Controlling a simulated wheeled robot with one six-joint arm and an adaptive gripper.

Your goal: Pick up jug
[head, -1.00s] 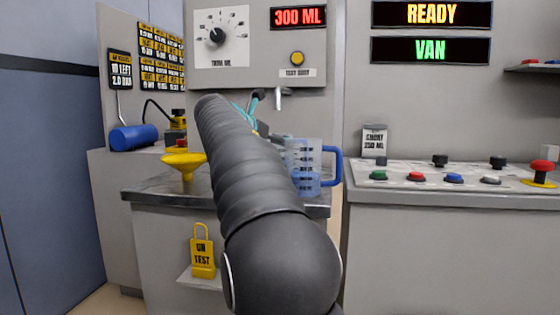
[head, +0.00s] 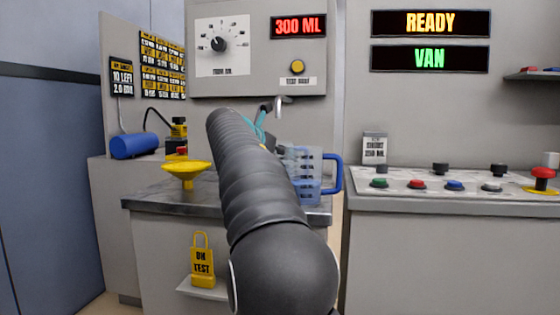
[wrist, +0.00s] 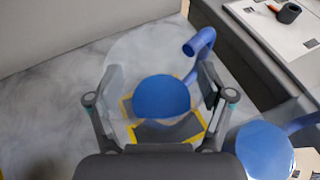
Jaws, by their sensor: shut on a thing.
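In the wrist view, a clear round jug (wrist: 128,60) with blue liquid and a blue handle (wrist: 203,42) stands between the two fingers of my gripper (wrist: 160,85). The fingers are shut on its sides. A yellow-edged dark mark (wrist: 200,127) shows through and below it. I cannot tell whether its base touches the bench. A second clear jug (head: 307,168) with a blue handle and blue liquid shows beside my arm in the head view. Its blue liquid is at lower right in the wrist view (wrist: 264,150).
A yellow funnel (head: 185,168) sits on the grey bench (head: 150,202), left of my arm. A spout (head: 279,104) hangs from the dispenser panel (head: 310,82). A button console (head: 450,200) stands to the right, past a gap. A blue cylinder (head: 135,146) lies at the left.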

